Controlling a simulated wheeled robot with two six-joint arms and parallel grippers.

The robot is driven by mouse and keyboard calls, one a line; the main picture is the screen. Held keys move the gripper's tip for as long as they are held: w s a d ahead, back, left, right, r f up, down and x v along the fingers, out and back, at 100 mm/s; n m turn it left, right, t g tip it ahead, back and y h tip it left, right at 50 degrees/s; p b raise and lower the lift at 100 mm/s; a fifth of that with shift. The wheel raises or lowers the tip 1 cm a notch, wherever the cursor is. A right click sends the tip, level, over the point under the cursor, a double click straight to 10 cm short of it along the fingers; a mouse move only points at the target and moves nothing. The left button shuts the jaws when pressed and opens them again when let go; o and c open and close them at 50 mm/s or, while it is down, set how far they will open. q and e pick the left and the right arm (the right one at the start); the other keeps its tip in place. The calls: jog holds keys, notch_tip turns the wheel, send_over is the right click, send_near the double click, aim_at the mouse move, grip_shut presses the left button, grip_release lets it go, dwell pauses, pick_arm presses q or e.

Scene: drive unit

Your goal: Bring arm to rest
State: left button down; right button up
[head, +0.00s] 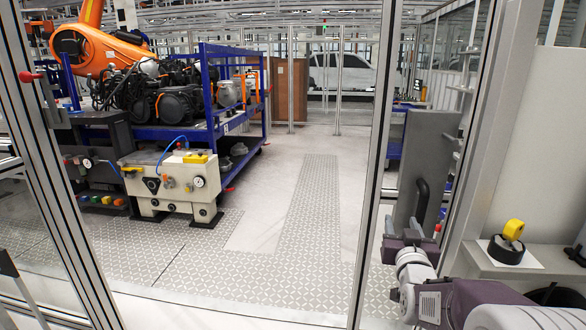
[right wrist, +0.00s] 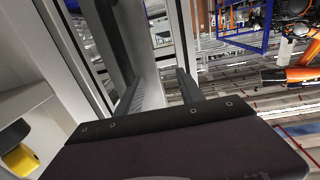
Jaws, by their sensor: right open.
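My right arm comes in from the lower right of the head view. Its purple-grey right gripper (head: 413,228) points away from me, near a black curved handle (head: 421,203) on a grey panel. In the right wrist view the two dark fingers of the right gripper (right wrist: 160,78) stand apart with nothing visible between them. A dark upright bar (right wrist: 106,42) shows just beyond the left finger; I cannot tell whether they touch. My left gripper is not in view.
Metal-framed glass panels stand left (head: 62,185) and right (head: 371,170) of an opening onto clear floor (head: 285,225). A shelf (head: 525,262) at right holds a black-and-yellow object (head: 507,247). Beyond stand a cream machine (head: 171,186), a blue rack (head: 207,100) and an orange robot arm (head: 85,45).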

jog(key=s+a+f+n+g+y, duration=0.2)
jog(key=s+a+f+g+y, duration=0.15)
jog(key=a+f, duration=0.45)
jog(key=s+a+f+n+g+y, duration=0.15)
jog(key=s+a+f+g, duration=0.3)
jog(key=f, duration=0.45)
jog(key=s+a+f+g, duration=0.1)
jog(key=s+f+g, duration=0.35)
jog(key=s, duration=0.35)
jog(key=s+a+f+g, duration=0.1)
jog(key=s+f+g, duration=0.2)
jog(key=s+f, duration=0.35)
notch_tip(320, 180, up, 21)
jog(key=s+p, duration=0.2)
jog(key=p, duration=1.7)
jog(key=shift+s+f+p, duration=0.2)
jog(key=shift+p, duration=0.1)
jog(key=shift+g, duration=0.25)
jog(key=shift+d+m, duration=0.15)
jog(key=shift+m, duration=0.1)
